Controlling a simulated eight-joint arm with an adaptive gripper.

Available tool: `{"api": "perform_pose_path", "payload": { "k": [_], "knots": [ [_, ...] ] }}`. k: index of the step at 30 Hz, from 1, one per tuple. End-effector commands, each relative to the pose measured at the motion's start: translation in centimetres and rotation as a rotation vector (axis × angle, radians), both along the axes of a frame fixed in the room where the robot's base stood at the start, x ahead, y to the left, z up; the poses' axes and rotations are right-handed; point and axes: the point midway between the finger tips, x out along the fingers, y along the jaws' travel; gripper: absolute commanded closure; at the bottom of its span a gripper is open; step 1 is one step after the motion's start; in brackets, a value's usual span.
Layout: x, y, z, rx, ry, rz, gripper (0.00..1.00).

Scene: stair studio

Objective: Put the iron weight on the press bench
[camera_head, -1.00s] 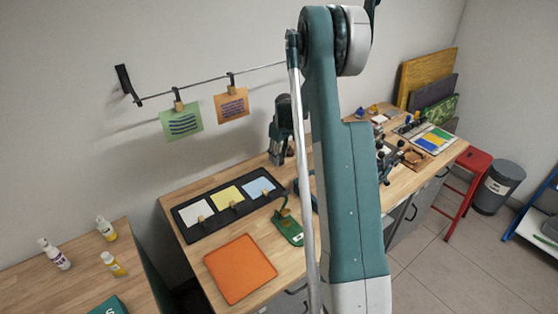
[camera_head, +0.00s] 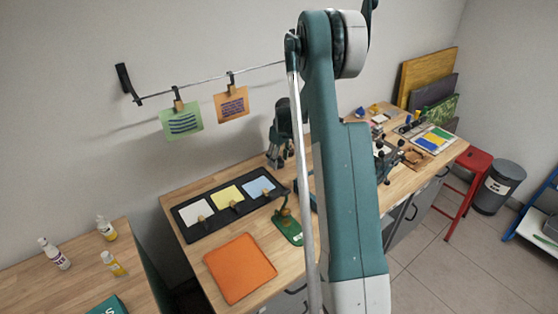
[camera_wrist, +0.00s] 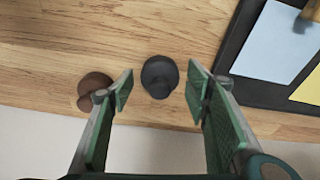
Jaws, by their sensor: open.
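A dark, rounded object that looks like the iron weight (camera_wrist: 160,78) stands on a wooden top in the wrist view, near its edge by the wall. My gripper (camera_wrist: 159,88) is open, with one green-padded finger on each side of the weight. I cannot tell whether the fingers touch it or how high they are above the wood. In the head view my gripper (camera_head: 278,162) points down at the back of the long wooden bench (camera_head: 187,243). The weight cannot be made out there. I cannot tell which surface is the press bench.
A brown round object (camera_wrist: 95,88) sits close beside my left finger. A black tray (camera_head: 188,228) with white, yellow and blue sheets lies nearby. A green tool (camera_head: 288,228) and an orange sheet (camera_head: 240,267) are in front. Cards hang from a rail (camera_head: 205,83) above.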

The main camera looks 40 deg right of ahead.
Motion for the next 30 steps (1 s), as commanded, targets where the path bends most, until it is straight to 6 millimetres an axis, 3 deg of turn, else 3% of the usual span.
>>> {"api": "perform_pose_path", "payload": {
  "k": [14, 30],
  "knots": [
    [-0.2, 0.0, 1.5, 0.0, 0.0, 0.0, 0.52],
    [-1.1, -0.2, 9.1, 0.0, 0.0, 0.0, 0.52]
  ]
}}
